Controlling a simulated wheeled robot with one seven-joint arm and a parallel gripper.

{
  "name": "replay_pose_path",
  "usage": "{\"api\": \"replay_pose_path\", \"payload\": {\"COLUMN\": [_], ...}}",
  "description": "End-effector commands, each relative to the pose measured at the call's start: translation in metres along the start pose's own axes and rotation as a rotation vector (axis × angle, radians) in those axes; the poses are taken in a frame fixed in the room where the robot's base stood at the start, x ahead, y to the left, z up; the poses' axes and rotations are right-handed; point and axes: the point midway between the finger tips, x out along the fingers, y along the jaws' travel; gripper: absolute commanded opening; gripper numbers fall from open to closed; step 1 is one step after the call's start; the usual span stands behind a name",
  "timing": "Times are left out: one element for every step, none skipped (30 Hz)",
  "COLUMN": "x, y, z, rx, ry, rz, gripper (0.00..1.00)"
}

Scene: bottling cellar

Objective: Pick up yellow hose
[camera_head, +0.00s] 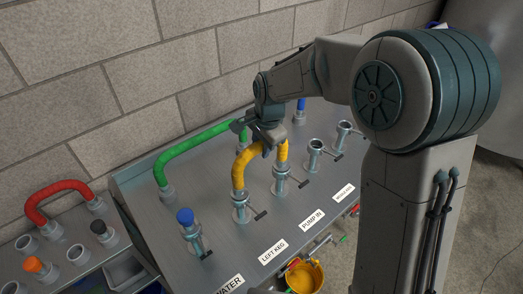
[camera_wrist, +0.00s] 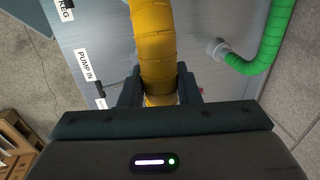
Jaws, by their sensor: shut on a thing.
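The yellow hose (camera_head: 240,168) is a short arch above the sloped steel panel (camera_head: 190,258). Its two ends meet two metal ports with valve handles, one near the LEFT KEG label and one near the PUMP IN label. My gripper (camera_head: 265,140) is shut on the yellow hose near the top of its arch. In the wrist view the yellow hose (camera_wrist: 155,45) runs up between the two dark fingers (camera_wrist: 160,88), which touch its sides. Part of the hose is hidden behind the gripper in the head view.
A green hose (camera_head: 195,143) arches just left of my gripper. A blue-capped port (camera_head: 186,217) stands front left. More bare ports (camera_head: 315,150) stand to the right. A red hose (camera_head: 58,187) sits on a side rack at left. A yellow bucket (camera_head: 305,277) is below the panel's front edge.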

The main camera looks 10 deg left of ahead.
Motion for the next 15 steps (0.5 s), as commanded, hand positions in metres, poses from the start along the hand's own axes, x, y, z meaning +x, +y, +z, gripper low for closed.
{"api": "replay_pose_path", "payload": {"x": [-0.004, -0.007, -0.011, -0.014, -0.019, -0.025, -0.03, -0.035, -0.04, -0.043, -0.047, -0.052, -0.056, -0.06, -0.066], "y": [-0.002, -0.002, -0.003, -0.004, -0.005, -0.006, -0.007, -0.008, -0.003, 0.002, 0.006, 0.012, 0.016, 0.02, 0.026], "z": [0.0, 0.0, 0.0, 0.0, 0.0, -0.001, -0.001, -0.001, -0.004, -0.005, -0.007, -0.009, -0.011, -0.013, -0.016], "rx": [0.0, 0.0, -0.001, -0.001, -0.001, -0.001, -0.001, -0.001, 0.002, 0.002, 0.004, 0.003, 0.003, 0.003, 0.003], "ry": [0.002, 0.002, 0.002, 0.003, 0.003, 0.004, 0.003, 0.004, 0.004, 0.004, 0.003, 0.003, 0.004, 0.005, 0.004], "rz": [-0.005, -0.005, -0.005, -0.006, -0.006, -0.008, -0.007, -0.008, -0.006, -0.005, -0.005, -0.005, -0.006, -0.006, -0.005], "gripper": [0.07, 0.07, 0.07, 0.07, 0.07, 0.07, 0.07, 0.07, 0.07, 0.07, 0.07, 0.07, 0.07, 0.07, 0.07]}}
